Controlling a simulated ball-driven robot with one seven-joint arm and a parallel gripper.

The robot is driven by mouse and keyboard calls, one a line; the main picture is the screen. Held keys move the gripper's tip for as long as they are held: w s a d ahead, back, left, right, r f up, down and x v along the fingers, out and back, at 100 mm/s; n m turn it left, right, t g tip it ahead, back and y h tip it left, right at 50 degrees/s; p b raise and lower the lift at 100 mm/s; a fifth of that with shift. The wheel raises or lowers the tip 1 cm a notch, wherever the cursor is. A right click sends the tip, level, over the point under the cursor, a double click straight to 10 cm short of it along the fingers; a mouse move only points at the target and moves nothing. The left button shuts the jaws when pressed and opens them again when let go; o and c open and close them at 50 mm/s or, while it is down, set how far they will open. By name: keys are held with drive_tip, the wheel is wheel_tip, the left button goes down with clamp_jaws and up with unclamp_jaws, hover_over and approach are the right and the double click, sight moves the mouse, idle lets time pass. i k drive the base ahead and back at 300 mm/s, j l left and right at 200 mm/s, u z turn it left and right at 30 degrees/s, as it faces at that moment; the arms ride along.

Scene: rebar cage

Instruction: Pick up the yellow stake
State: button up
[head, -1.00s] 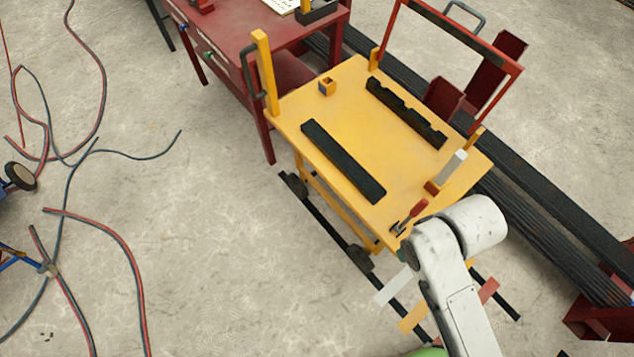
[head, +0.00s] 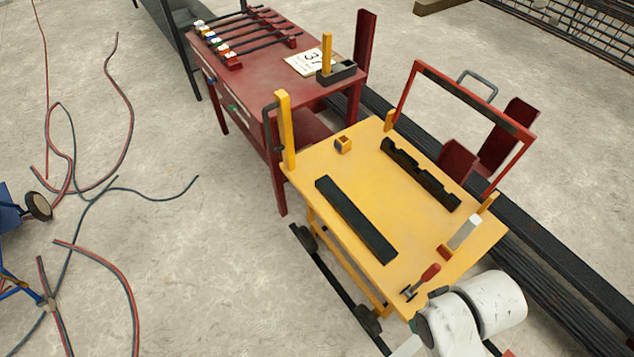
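A yellow stake (head: 327,52) stands upright in a black holder (head: 337,75) on the red table (head: 262,62), beside a white number card. Similar yellow posts stand at corners of the yellow cart: a tall one (head: 285,130) at its left corner by a dark handle, and short ones at the back (head: 389,121) and right (head: 489,202). I cannot tell from looks alone which of these counts as the stake. My white arm shows at the bottom right, over the cart's near corner. My gripper is not in view.
Hoses (head: 110,255) lie on the floor at left. Dark bars run along the cart's right side.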

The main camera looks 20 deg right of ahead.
sight(327, 37)
drive_tip(key=i+j+z, duration=0.1)
drive_tip(key=z, duration=0.45)
drive_tip(key=i+j+z, duration=0.15)
drive_tip(key=j, duration=0.15)
drive_tip(key=i+j+z, duration=0.35)
drive_tip(key=j, duration=0.3)
drive_tip(key=j+z, duration=0.15)
drive_tip(key=j, duration=0.2)
drive_tip(key=i, duration=0.05)
